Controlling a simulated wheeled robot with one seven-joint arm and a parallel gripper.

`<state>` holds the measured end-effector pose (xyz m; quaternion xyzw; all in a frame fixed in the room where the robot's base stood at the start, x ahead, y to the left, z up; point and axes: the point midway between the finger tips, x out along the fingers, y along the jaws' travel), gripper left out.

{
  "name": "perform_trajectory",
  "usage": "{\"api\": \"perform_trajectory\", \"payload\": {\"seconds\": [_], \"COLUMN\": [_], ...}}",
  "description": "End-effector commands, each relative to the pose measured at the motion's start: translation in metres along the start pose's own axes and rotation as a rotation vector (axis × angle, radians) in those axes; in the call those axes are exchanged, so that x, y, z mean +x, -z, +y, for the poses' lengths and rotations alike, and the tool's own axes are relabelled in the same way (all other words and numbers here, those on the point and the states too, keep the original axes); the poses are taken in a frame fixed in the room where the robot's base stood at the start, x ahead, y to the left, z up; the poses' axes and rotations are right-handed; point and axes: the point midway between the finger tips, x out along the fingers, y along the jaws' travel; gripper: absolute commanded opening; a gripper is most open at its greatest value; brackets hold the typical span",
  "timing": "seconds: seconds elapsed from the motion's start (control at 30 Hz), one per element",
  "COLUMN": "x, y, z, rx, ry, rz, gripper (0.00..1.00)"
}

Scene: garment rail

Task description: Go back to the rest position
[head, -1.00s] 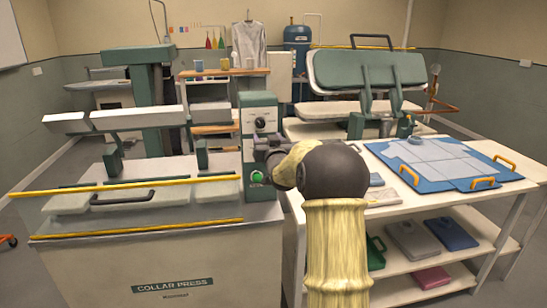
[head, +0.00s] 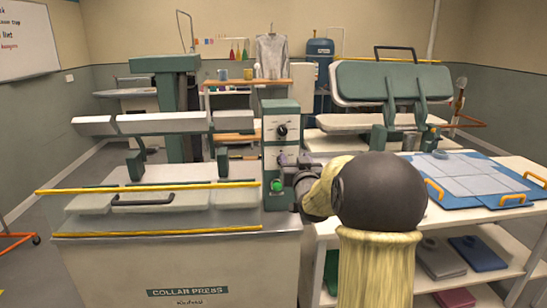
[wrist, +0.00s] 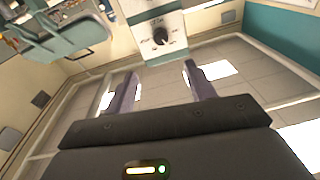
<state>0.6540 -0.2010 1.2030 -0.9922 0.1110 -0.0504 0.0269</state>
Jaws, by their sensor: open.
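My gripper (head: 290,160) is at the control box (head: 281,108) of the collar press, level with the space between its black dial (head: 282,130) and the lit green button (head: 277,186). In the wrist view my gripper (wrist: 160,82) has its two fingers apart, with nothing between them. The control box's dial (wrist: 161,36) shows beyond the fingertips there, with a gap. The green button is not seen in the wrist view. My arm hides part of the table behind it in the head view.
The collar press (head: 180,265) stands at left, its upper bar (head: 160,123) raised. A white table (head: 530,170) at right holds a blue board (head: 465,178); folded items lie on its shelf. A second press (head: 392,82) is behind. Floor at far left is mostly clear.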

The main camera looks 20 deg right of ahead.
Motion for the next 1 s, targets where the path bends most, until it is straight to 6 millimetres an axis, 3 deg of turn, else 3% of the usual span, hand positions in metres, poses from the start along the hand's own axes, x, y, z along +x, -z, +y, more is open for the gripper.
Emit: {"api": "perform_trajectory", "payload": {"seconds": [0.27, 0.37, 0.47, 0.57, 0.7, 0.9, 1.0], "x": [-0.007, -0.023, -0.053, -0.096, -0.168, -0.285, -0.329], "y": [-0.007, -0.021, -0.044, -0.067, -0.094, -0.112, -0.115], "z": [-0.012, -0.032, -0.057, -0.079, -0.102, -0.119, -0.12], "rx": [-0.004, -0.014, -0.03, -0.054, -0.093, -0.159, -0.182], "ry": [0.007, 0.02, 0.036, 0.054, 0.083, 0.13, 0.145], "rz": [-0.067, -0.192, -0.372, -0.572, -0.847, -1.222, -1.353], "gripper": [0.55, 0.55, 0.55, 0.55, 0.55, 0.55, 0.55]}}
